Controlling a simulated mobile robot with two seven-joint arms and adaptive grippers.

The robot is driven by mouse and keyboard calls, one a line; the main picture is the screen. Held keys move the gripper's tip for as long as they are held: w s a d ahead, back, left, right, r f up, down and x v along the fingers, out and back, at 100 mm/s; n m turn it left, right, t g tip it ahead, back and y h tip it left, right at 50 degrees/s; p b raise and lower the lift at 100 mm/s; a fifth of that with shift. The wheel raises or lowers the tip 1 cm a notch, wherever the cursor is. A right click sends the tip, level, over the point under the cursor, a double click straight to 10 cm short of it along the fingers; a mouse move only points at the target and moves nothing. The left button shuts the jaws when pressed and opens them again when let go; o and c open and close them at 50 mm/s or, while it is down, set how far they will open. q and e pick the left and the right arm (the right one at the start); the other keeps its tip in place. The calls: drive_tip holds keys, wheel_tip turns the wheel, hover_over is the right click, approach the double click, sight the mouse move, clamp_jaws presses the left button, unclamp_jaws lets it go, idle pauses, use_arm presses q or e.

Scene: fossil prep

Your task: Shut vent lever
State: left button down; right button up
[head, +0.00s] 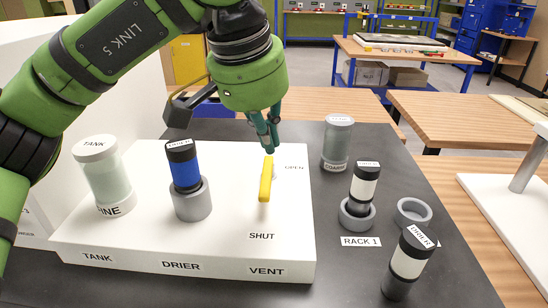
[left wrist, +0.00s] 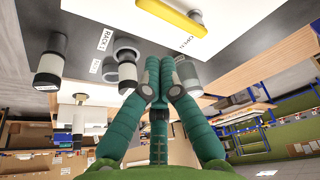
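The vent lever is a yellow bar (head: 266,180) on the white panel (head: 235,220), between the OPEN label at its far right and the SHUT label nearer me. Its long side runs roughly toward me. My left gripper (head: 268,136) points down at the lever's far end, its slim green fingers drawn together with nothing seen between them. In the left wrist view the yellow lever (left wrist: 170,18) lies at the top, past the fingertips (left wrist: 160,72), with a gap in the picture. Contact cannot be told in the head view. My right gripper is not in view.
On the panel stand a pale tank cylinder (head: 106,178) and a blue drier cartridge (head: 184,168) in a grey holder. To the right are a pale jar (head: 337,145), a cartridge in a rack ring (head: 362,187), an empty ring (head: 412,212) and a loose cartridge (head: 406,264).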

use_arm(q)
drive_tip(key=shift+v, duration=1.55)
